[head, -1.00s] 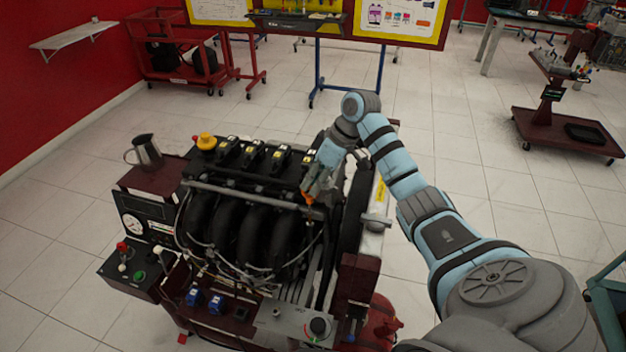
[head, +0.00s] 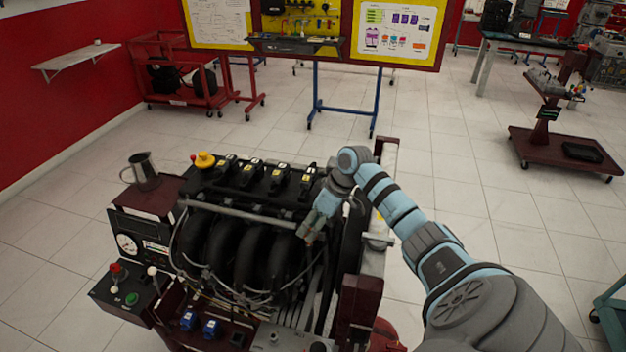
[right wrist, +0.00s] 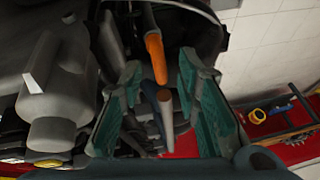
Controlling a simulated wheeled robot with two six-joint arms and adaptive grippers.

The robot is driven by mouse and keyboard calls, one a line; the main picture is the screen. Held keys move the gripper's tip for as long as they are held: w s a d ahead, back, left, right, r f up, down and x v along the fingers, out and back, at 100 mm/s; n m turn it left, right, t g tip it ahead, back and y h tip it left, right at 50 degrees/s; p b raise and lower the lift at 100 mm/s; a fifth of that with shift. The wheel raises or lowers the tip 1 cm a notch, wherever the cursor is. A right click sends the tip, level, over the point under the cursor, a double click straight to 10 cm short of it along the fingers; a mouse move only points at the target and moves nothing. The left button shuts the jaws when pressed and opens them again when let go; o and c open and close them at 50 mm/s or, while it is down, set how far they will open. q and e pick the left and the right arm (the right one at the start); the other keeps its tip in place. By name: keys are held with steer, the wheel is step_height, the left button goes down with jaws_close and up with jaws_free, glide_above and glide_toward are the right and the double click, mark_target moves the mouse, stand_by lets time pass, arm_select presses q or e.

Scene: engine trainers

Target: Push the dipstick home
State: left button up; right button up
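The dipstick's orange handle (right wrist: 155,58) shows in the right wrist view, at the upper middle, just beyond my fingertips. In the head view the handle cannot be made out, and my right gripper covers that area. My right gripper (head: 309,236) is over the right side of the engine (head: 240,225), pointing down. In the right wrist view the right gripper (right wrist: 160,75) is open, with its green-padded fingers apart and nothing clearly held between them. A rod with a tan end (right wrist: 165,112) shows between the fingers. My left gripper is not in view.
A metal jug (head: 145,172) stands on the stand's dark red top at the left. A control box (head: 125,292) is at the front left. A yellow cap (head: 205,160) sits on the engine's back left.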

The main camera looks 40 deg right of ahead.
steer(key=v, duration=1.2)
steer(key=shift+w, duration=0.15)
